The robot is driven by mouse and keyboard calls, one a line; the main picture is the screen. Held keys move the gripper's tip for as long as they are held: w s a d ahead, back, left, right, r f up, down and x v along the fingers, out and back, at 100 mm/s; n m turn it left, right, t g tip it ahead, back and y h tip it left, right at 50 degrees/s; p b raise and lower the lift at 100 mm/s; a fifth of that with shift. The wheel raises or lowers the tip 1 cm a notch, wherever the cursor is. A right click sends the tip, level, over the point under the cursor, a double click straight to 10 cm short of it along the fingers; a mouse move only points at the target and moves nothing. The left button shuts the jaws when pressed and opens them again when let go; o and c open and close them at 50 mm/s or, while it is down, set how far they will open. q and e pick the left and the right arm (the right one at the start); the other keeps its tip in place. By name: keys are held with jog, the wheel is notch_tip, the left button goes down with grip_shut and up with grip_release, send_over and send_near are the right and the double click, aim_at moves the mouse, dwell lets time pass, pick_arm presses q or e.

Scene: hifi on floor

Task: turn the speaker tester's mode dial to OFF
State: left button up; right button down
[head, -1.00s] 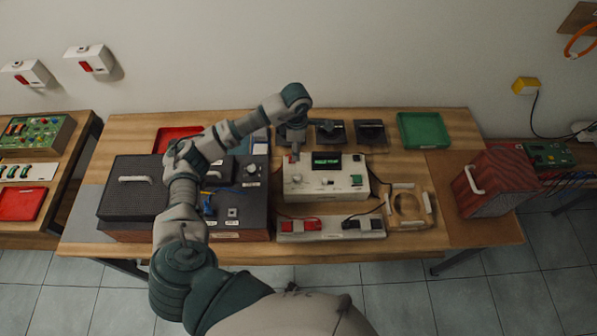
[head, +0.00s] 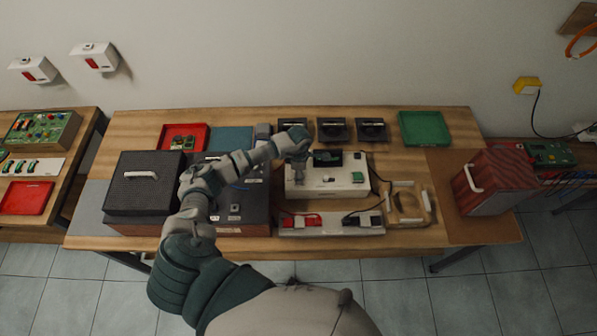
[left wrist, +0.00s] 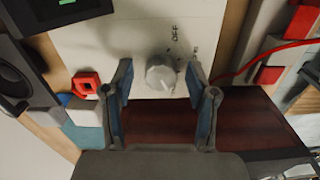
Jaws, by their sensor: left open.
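The speaker tester (head: 330,183) is a white box with a dark display at the middle of the table. In the head view my left gripper (head: 298,170) is over the left part of the tester and hides the dial. My right gripper is not in view.
A power strip (head: 330,231) with red and black plugs lies in front of the tester. A dark speaker box (head: 145,200) stands to the left, a tan ring-shaped fixture (head: 407,216) to the right. Several small black speakers (head: 332,130) sit behind. A green tray (head: 425,128) is at the back right.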

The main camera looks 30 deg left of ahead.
pick_arm(q)
jog(key=shift+d, duration=0.15)
jog(key=shift+c, duration=0.8)
grip_shut()
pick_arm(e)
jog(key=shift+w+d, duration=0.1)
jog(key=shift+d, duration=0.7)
